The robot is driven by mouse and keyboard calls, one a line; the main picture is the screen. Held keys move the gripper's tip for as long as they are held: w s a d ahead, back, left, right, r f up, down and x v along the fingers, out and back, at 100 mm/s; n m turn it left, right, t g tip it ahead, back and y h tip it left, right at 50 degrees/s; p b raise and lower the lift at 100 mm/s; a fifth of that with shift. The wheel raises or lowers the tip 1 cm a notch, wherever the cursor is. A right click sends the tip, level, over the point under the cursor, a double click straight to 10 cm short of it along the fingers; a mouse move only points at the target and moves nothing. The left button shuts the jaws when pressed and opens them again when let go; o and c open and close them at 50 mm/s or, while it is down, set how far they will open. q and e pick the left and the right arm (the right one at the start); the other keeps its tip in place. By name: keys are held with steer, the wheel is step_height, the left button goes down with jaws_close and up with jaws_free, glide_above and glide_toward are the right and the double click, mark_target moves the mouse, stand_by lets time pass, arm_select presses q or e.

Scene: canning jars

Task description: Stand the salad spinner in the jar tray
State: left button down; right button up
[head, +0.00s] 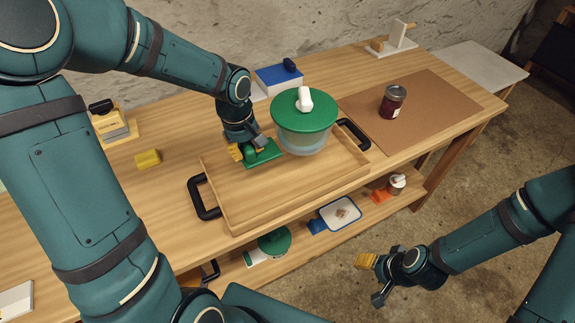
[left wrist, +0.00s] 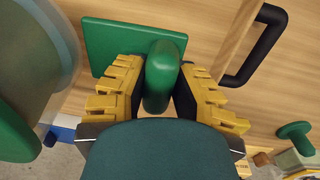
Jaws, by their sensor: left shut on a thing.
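The salad spinner (head: 302,140) has a clear bowl, a green lid and a white knob. In the head view it is upright over the back right part of the wooden jar tray (head: 240,205); I cannot tell whether its base touches the tray. My left gripper (head: 247,152) is beside it, shut on a rounded green handle (left wrist: 162,75) that rises from a flat green plate (left wrist: 110,45). I cannot tell whether this plate is joined to the spinner. The spinner's bowl (left wrist: 40,60) also shows at the left of the left wrist view. My right gripper (head: 372,280) is open and empty, off the table's front.
The tray has black handles (head: 203,198) at both ends. A dark red jar (head: 393,101) stands on a brown mat (head: 440,105) to the right. A yellow block (head: 147,159) lies left of the tray, and a blue-topped box (head: 278,76) stands behind. Several things lie on the lower shelf (head: 300,245).

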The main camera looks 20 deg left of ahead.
mark_target(253, 182)
arm_select(q)
step_height(253, 182, down, 10)
steer(key=shift+r+b, duration=0.1)
steer(key=shift+b, duration=0.9)
steer(key=c, duration=1.2)
jaws_free()
steer(key=o, duration=0.3)
steer(key=shift+o, duration=0.2)
